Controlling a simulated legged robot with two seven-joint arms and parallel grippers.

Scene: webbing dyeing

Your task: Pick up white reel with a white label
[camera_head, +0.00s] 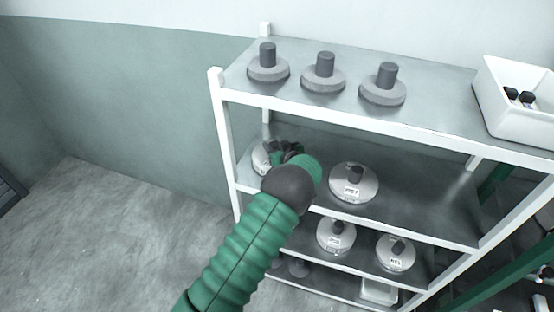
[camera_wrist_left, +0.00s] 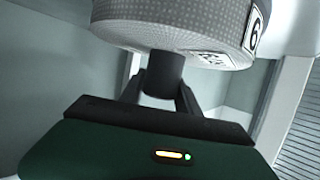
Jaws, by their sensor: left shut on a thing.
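A pale round reel (camera_head: 261,158) is at the left end of the second shelf, largely hidden behind my left gripper (camera_head: 284,149). In the left wrist view the reel (camera_wrist_left: 175,14) fills the top, with a white label (camera_wrist_left: 211,59) and a marking that looks like a 6 on its rim. My left gripper (camera_wrist_left: 163,88) is shut on the reel's dark stub (camera_wrist_left: 164,70). I cannot tell whether the reel touches the shelf. Another white reel with a white label (camera_head: 352,190) sits to its right on the same shelf. My right gripper is not in view.
The metal rack (camera_head: 345,115) has three grey reels (camera_head: 323,78) on top and a white bin (camera_head: 515,103) at the top right. Two labelled reels (camera_head: 336,236) sit one shelf lower. White posts and shelf edges surround my left arm. The floor at left is clear.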

